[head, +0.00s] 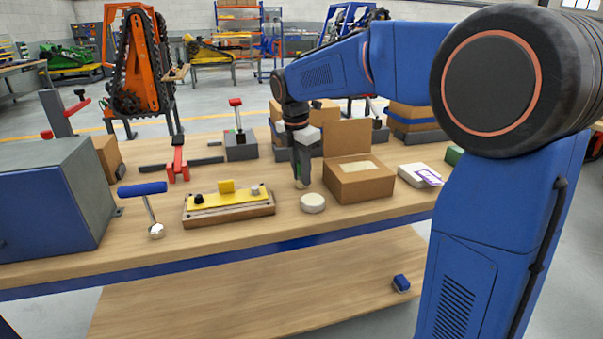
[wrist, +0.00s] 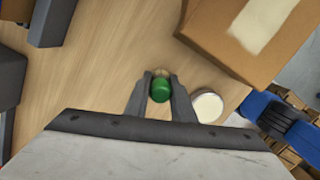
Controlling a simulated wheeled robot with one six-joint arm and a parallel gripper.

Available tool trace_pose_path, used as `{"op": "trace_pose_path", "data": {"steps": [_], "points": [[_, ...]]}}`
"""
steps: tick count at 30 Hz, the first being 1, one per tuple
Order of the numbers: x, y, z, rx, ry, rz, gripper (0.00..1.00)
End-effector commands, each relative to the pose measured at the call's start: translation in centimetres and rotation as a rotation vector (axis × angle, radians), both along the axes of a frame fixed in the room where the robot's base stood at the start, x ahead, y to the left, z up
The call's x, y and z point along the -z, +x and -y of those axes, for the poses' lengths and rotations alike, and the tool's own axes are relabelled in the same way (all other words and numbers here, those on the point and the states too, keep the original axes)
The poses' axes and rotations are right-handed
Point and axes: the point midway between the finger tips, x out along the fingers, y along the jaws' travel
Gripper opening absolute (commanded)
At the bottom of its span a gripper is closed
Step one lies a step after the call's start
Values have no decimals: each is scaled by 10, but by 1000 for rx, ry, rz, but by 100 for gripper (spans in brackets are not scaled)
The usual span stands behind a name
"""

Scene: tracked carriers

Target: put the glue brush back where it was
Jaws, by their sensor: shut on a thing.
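My gripper (head: 302,184) points down over the workbench, just behind the round pale tin (head: 312,203) and left of the open cardboard box (head: 360,184). In the wrist view my gripper (wrist: 160,92) is shut on a small green, rounded piece (wrist: 160,91), which I take to be the end of the glue brush's handle. A tan bit shows just beyond it; the rest of the brush is hidden below. I cannot tell whether the brush touches the bench. The pale tin (wrist: 207,106) sits beside the right finger, apart from the brush.
A white packet (head: 420,175) is right of the box. Grey blocks and a red clamp (head: 178,163) stand behind. Bare bench (wrist: 95,80) shows left of my gripper.

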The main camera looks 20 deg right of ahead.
Motion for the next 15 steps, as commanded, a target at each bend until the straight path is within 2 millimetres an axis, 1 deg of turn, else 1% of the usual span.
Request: {"op": "trace_pose_path", "data": {"steps": [7, 8, 9, 10, 15], "points": [[3, 0, 0, 0, 0, 0, 0], [2, 0, 0, 0, 0, 0, 29], [2, 0, 0, 0, 0, 0, 39], [2, 0, 0, 0, 0, 0, 41], [2, 0, 0, 0, 0, 0, 41]]}}
